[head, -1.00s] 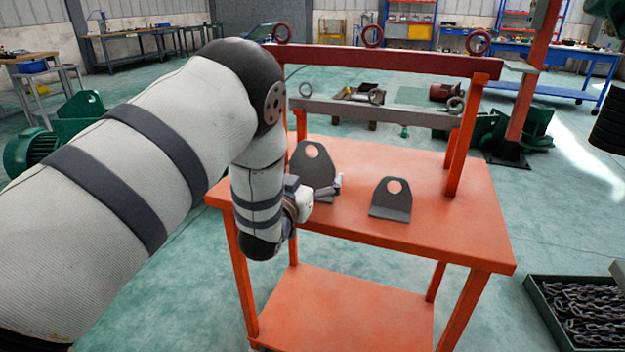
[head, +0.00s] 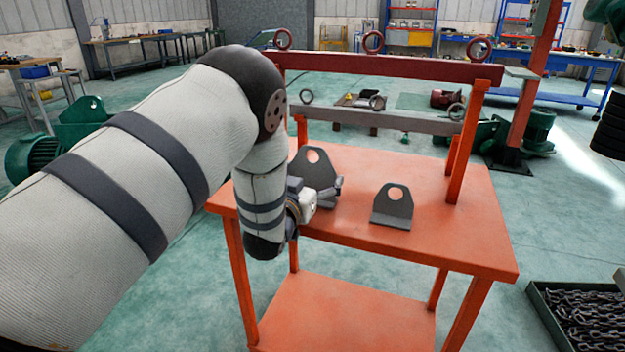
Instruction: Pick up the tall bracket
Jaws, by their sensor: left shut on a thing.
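The tall bracket (head: 316,165) is a grey plate with a rounded top and a round hole. It is at the left of the orange table, partly hidden by my left gripper. My left gripper (head: 336,189) comes in from the left and is shut on the tall bracket near its lower part. Whether the bracket's base touches the table top is hard to tell. A shorter grey bracket (head: 393,211) with a hole stands on the table to the right, apart from the gripper. My right gripper is not in view.
The orange table (head: 450,235) has a lower shelf (head: 350,315). Behind the brackets a red beam (head: 400,66) and a grey beam (head: 390,122) with lifting rings span its posts. A crate of chains (head: 540,310) stands at the lower right. The table's right front is clear.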

